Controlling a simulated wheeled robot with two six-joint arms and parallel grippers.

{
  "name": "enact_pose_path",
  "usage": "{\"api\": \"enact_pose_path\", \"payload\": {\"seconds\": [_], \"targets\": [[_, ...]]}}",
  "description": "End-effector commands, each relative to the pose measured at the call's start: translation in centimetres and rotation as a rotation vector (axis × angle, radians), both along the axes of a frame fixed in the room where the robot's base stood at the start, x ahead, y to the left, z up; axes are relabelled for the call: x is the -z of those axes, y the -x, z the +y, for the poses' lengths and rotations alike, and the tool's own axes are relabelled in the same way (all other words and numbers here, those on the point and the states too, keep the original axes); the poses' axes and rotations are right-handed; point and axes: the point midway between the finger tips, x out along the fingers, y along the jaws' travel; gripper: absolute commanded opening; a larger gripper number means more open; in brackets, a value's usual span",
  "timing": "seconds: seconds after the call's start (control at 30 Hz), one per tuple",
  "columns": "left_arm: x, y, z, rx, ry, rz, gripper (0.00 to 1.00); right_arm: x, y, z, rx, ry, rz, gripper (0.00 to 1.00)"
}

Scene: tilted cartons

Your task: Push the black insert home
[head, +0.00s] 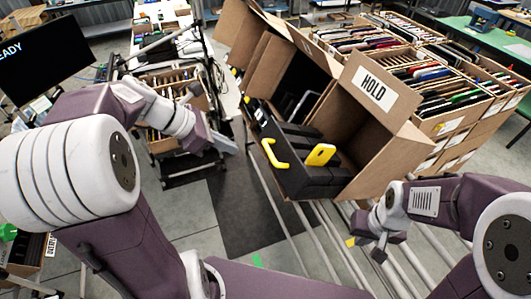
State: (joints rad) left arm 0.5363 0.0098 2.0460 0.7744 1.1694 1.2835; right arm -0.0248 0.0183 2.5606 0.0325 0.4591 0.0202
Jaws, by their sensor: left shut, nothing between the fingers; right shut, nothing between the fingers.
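The black insert (310,181) sits in the mouth of a tilted open carton (348,130) at the picture's centre. Part of it sticks out toward me. It carries a yellow handle (273,155) and a yellow block (320,155). My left gripper (226,147) is shut and empty, left of the insert and apart from it. My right gripper (377,252) is shut and empty, below and right of the insert, over the rails. How deep the insert reaches inside the carton is hidden.
A carton flap marked HOLD (374,84) stands up at the right. Cartons packed with folders (440,90) fill the right back. A cart with a bin (165,90) stands behind my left arm. A dark mat (245,215) and metal rails (320,240) lie below.

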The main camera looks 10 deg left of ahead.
Motion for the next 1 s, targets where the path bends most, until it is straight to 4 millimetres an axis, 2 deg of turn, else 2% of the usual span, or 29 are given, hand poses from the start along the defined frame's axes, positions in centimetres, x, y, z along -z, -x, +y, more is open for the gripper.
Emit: {"api": "enact_pose_path", "payload": {"seconds": [0.17,0.57,0.8,1.0], "targets": [[1.2,-0.5,-0.9,0.004,0.003,0.004,0.0,0.0,0.0,0.0,0.0,0.0,0.0,0.0],[7.8,-3.5,-5.4,0.005,0.001,0.006,0.0,-0.2,0.0,0.0,0.0,0.0,0.0,0.0],[9.2,-5.3,-7.9,0.004,0.0,0.002,0.0,-0.9,0.0,0.0,0.0,0.0,0.0,0.0],[9.7,-5.7,-8.3,0.001,0.0,0.001,0.0,-0.9,0.0,0.0,0.0,0.0,0.0,0.0]]}}
